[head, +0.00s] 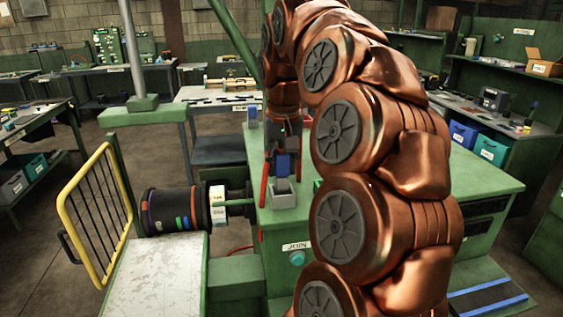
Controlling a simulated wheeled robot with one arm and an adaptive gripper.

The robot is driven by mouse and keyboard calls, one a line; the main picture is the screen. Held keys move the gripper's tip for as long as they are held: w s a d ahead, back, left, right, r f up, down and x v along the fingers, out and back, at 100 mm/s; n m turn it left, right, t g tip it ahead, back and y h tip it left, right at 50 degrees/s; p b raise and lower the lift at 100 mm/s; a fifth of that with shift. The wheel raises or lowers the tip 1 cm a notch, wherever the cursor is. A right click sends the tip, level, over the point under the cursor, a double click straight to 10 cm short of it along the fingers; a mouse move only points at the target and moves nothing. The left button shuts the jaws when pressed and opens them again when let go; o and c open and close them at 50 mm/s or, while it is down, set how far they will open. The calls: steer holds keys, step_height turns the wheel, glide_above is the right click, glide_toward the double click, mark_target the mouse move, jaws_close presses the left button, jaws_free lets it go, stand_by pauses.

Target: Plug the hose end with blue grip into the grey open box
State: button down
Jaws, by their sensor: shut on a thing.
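My copper-coloured arm reaches over the green workbench, and my gripper (282,166) points down at its end. Its red-edged fingers are shut on the hose end with blue grip (282,165). The blue grip shows between the fingers, upright. The grey open box (284,200) stands on the bench directly below the grip. The grip's lower end is at the box's opening in this view; I cannot tell whether it is inside or just above. The rest of the hose is not clearly visible.
A black drum with coloured bands (172,210) lies left of the green bench (340,225). A pale-topped table (155,270) and a yellow rail (88,215) stand at the front left. A small blue-grey block (253,118) is behind my gripper. My arm hides much of the bench's right side.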

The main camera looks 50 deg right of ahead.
mark_target(282, 153)
steer(key=shift+f+b, duration=0.95)
steer(key=shift+f, duration=0.55)
steer(key=c, duration=0.7)
jaws_free()
steer(key=shift+r, duration=0.1)
steer(key=shift+r, duration=0.65)
steer(key=shift+s+a+r, duration=0.1)
steer(key=shift+s+r, duration=0.05)
steer(key=shift+r, duration=0.85)
steer(key=shift+s+a+r, duration=0.15)
steer(key=shift+r, duration=0.8)
steer(key=shift+s+a+r, duration=0.1)
steer(key=shift+s+r, duration=0.05)
steer(key=shift+r, duration=0.85)
